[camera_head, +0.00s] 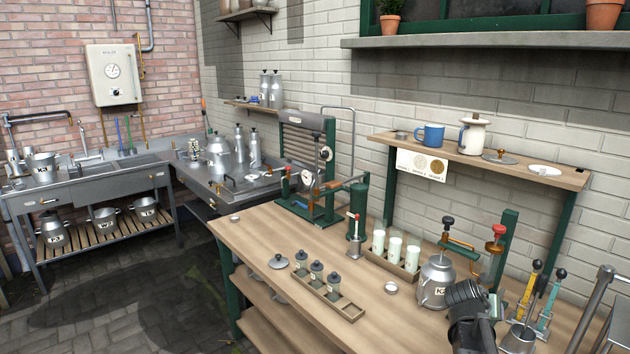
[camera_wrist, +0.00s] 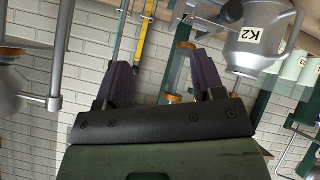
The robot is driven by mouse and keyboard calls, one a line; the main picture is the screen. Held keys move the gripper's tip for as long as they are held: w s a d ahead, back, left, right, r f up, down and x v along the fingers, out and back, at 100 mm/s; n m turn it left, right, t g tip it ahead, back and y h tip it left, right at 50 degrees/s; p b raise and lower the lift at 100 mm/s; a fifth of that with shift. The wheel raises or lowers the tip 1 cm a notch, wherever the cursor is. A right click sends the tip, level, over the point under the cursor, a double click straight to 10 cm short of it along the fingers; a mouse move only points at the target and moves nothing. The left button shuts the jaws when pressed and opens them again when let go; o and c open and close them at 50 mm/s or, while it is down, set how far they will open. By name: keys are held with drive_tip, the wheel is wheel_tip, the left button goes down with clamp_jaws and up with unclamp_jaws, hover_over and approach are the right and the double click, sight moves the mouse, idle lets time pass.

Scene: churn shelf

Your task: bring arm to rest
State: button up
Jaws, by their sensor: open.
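My gripper (camera_wrist: 162,75) shows in the wrist view with its two purple-grey fingers spread apart. Nothing is held between them; wall, a green post and small orange parts show in the background. In the head view a dark part of my arm (camera_head: 470,318) is at the lower right, over the front of the wooden bench (camera_head: 300,237). It is beside the metal can labelled K2 (camera_head: 436,280), to the can's right. That can also shows upper right in the wrist view (camera_wrist: 262,38). Whether arm and can touch is unclear.
A rack of white-filled glasses (camera_head: 395,251), a wooden tray with small jars (camera_head: 330,297) and a green press (camera_head: 308,170) stand on the bench. Yellow and teal levered tools (camera_head: 537,298) are right of my arm. A shelf (camera_head: 500,165) with mugs is above. The bench's left part is mostly clear.

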drive_tip(key=s+a+f+n+g+y, duration=0.1)
drive_tip(key=s+a, duration=0.3)
drive_tip(key=a, duration=0.4)
drive_tip(key=s+a+f+n+g+y, duration=0.2)
drive_tip(key=s+a+f+y, duration=0.1)
drive_tip(key=a, duration=0.6)
drive_tip(key=s+a+f+n+g+y, duration=0.2)
drive_tip(key=s+a+y, duration=0.2)
drive_tip(key=s+a, duration=0.3)
drive_tip(key=shift+s+a+n, duration=0.25)
drive_tip(key=shift+a+n, duration=0.05)
drive_tip(key=shift+a, duration=0.85)
